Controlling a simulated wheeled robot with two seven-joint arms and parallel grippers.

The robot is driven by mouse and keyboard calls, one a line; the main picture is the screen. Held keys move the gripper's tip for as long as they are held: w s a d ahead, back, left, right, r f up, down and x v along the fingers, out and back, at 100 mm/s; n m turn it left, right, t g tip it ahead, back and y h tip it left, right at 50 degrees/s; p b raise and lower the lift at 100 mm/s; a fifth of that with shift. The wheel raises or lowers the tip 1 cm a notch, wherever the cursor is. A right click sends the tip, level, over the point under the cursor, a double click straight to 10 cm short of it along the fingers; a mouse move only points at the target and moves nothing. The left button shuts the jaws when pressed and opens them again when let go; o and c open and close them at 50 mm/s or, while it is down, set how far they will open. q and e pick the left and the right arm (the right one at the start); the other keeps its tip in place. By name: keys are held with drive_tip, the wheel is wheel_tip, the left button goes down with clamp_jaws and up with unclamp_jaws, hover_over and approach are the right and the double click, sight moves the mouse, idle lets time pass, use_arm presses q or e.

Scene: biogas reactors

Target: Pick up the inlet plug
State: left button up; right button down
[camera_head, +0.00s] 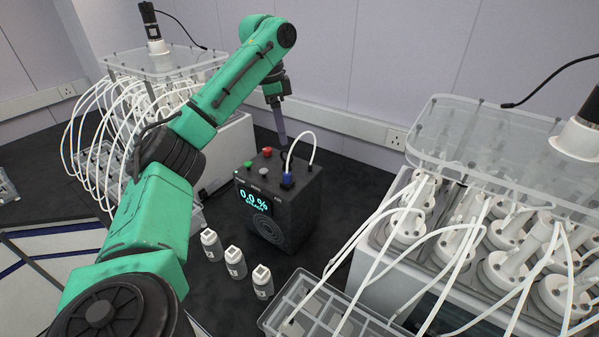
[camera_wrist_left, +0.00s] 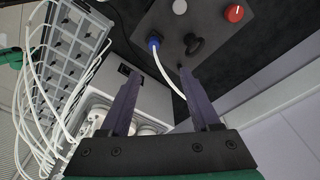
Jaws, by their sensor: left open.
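A blue plug (camera_head: 287,180) with a thin white tube sits upright in the top of a dark analyser box (camera_head: 280,218) with a lit "0.0 %" display. The blue plug also shows in the left wrist view (camera_wrist_left: 154,43), with its tube curving down between my fingers. My left gripper (camera_head: 281,150) points down over the back of the box. In the left wrist view my left gripper (camera_wrist_left: 158,76) is open, its fingers apart with nothing held. The plug lies beyond the fingertips, apart from them. My right gripper is not in view.
The box top also has a red button (camera_head: 267,152), a green button (camera_head: 248,164) and a black knob (camera_wrist_left: 195,44). Several small bottles (camera_head: 235,262) stand in front. Reactor racks with white tubes stand left and right (camera_head: 470,135). A clear crate (camera_head: 330,310) is front right.

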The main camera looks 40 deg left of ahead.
use_arm(q)
wheel_tip(320, 180, down, 3)
drive_tip(key=s, duration=0.3)
drive_tip(key=b, duration=0.2)
hover_over(287, 173)
drive_tip(key=f, duration=0.3)
drive_tip(key=a+f, duration=0.1)
drive_tip(key=shift+s+f, duration=0.35)
drive_tip(key=shift+f, duration=0.05)
drive_tip(key=shift+w+d+f+p, duration=0.15)
drive_tip(key=shift+w+f+p, duration=0.05)
drive_tip(key=shift+f+p, duration=0.3)
drive_tip(key=shift+w+d+f+p, duration=0.1)
drive_tip(key=shift+w+f+p, duration=0.1)
drive_tip(key=shift+f+p, duration=0.3)
drive_tip(key=f, duration=0.2)
drive_tip(key=shift+s+d+f, duration=0.15)
drive_tip(key=shift+s+f, duration=0.15)
drive_tip(key=shift+s, duration=0.1)
drive_tip(key=shift+w, duration=0.15)
drive_tip(key=c, duration=0.4)
drive_tip(key=shift+w+f, duration=0.1)
drive_tip(key=c, duration=0.4)
clamp_jaws()
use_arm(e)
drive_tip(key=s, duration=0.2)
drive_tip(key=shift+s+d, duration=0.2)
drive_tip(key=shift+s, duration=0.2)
